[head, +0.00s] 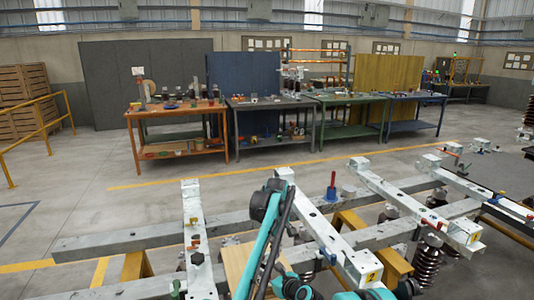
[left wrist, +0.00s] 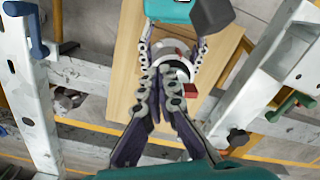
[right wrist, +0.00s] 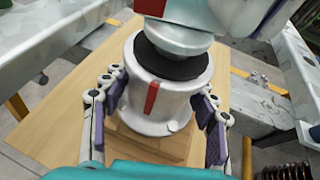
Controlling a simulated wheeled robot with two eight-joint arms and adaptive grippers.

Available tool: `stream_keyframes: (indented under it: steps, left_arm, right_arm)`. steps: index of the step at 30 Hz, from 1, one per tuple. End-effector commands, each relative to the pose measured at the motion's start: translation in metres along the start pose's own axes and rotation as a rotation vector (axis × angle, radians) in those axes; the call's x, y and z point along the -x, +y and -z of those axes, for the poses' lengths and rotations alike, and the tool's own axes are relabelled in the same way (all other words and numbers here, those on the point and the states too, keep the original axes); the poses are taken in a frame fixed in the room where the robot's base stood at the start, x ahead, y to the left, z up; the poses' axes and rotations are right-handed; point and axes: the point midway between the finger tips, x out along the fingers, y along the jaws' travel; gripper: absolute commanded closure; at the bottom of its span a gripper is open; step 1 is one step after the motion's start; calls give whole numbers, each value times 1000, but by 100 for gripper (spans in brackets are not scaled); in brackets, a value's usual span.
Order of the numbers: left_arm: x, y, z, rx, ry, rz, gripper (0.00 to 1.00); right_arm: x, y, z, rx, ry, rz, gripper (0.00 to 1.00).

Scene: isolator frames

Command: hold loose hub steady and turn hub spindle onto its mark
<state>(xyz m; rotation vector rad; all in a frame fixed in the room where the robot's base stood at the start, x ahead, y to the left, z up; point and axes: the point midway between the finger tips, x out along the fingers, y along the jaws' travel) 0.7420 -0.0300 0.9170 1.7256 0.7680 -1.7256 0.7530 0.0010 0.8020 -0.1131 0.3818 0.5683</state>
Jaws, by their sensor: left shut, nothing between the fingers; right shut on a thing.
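The loose hub (right wrist: 142,115) is a pale, round body with a black ring (right wrist: 170,62) on top and a red stripe on its near side. It stands upright on a wooden board (right wrist: 60,125). My right gripper (right wrist: 160,92) is shut on the hub, one finger at each side. A pale part with teal overhangs the ring; I cannot tell where the spindle ends and my left arm begins. In the left wrist view my left gripper (left wrist: 167,82) is shut and empty, its fingertips in front of the hub (left wrist: 180,52). A red piece (left wrist: 190,90) shows beside them. In the head view my arms hide the hub.
Grey steel beams (head: 195,235) flank the board (head: 238,262), with crossbeams and yellow supports (head: 138,265) beneath. A red-handled tool (head: 332,188) stands on the frame. Workbenches (head: 180,110) stand far back across open floor.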

Motion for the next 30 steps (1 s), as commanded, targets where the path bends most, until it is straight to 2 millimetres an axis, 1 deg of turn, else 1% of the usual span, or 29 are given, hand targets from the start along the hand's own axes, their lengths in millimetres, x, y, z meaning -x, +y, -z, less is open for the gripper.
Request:
stream_keyframes:
  steps: [11,19,26,28,30]
  left_arm:
    - [0,0,0,0,0,0,100]
    - [0,3,-7,0,0,0,100]
    - [0,3,-7,1,0,0,100]
    - [4,2,-7,1,0,0,100]
    - [16,-4,-8,1,0,0,100]
  right_arm:
    - [0,0,0,0,0,0,100]
    - [0,0,0,0,0,0,100]
    - [0,0,0,0,0,0,100]
    - [0,0,0,0,0,0,100]
    - [0,0,0,0,0,0,100]
